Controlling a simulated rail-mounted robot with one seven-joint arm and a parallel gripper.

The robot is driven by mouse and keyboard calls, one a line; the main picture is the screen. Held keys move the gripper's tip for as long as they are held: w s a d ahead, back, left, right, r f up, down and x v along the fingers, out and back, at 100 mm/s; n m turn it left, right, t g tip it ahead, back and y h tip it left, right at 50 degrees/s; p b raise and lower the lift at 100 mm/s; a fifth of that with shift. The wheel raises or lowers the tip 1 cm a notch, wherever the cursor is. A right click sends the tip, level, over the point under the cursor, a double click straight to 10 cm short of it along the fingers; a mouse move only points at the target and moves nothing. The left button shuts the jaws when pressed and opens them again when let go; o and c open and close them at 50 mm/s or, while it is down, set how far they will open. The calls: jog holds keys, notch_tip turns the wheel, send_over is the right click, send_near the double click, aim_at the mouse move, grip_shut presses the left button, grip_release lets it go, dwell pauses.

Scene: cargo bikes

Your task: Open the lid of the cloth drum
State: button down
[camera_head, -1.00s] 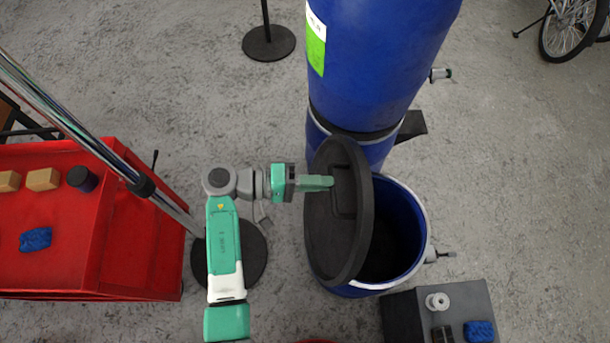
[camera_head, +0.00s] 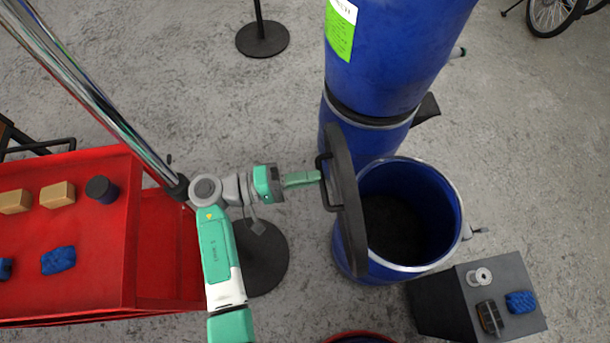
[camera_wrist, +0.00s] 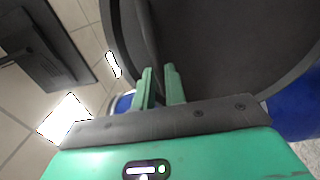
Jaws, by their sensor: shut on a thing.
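The cloth drum (camera_head: 455,215) is an open-topped blue drum with a pale rim, dark inside. Its black lid (camera_head: 349,205) stands nearly upright on edge at the drum's left side, and the drum's mouth is uncovered. My gripper (camera_head: 318,177) comes from the left and is shut on the lid's handle (camera_head: 326,182). In the wrist view the two green fingers (camera_wrist: 160,88) straddle the dark handle bar (camera_wrist: 152,40) in front of the dark lid face (camera_wrist: 230,45). The exact contact at the fingertips is partly hidden.
Stacked blue drums (camera_head: 395,60) stand behind the open drum. A red cart (camera_head: 95,255) with blocks and cloths is at the left. A dark box (camera_head: 450,305) with small items stands at the front right. A round black base (camera_head: 260,262) lies on the floor near my arm.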

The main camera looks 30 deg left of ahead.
jog(key=shift+d+f, duration=0.15)
jog(key=shift+f, duration=0.65)
jog(key=c, duration=1.5)
grip_release()
jog(key=shift+w+r, duration=0.1)
jog(key=shift+o, duration=0.2)
jog(key=shift+d+r, duration=0.1)
jog(key=shift+r, duration=0.05)
notch_tip(320, 180, up, 4)
jog(key=shift+f, duration=0.1)
jog(key=o, duration=0.4)
jog(key=s, duration=0.2)
jog(key=s+d, duration=0.1)
jog(key=s, duration=0.1)
jog(key=s+d+p, duration=0.1)
jog(key=s, duration=0.2)
jog(key=shift+s+d+r, duration=0.1)
jog(key=shift+d+r, duration=0.1)
jog(key=shift+r, duration=0.1)
jog(key=s, duration=0.2)
jog(key=s+d, duration=0.1)
jog(key=s, duration=0.2)
jog(key=s+d, duration=0.1)
jog(key=s, duration=0.2)
jog(key=shift+s+d+r, duration=0.1)
jog(key=shift+d+r, duration=0.1)
jog(key=shift+r, duration=0.1)
jog(key=c, duration=0.4)
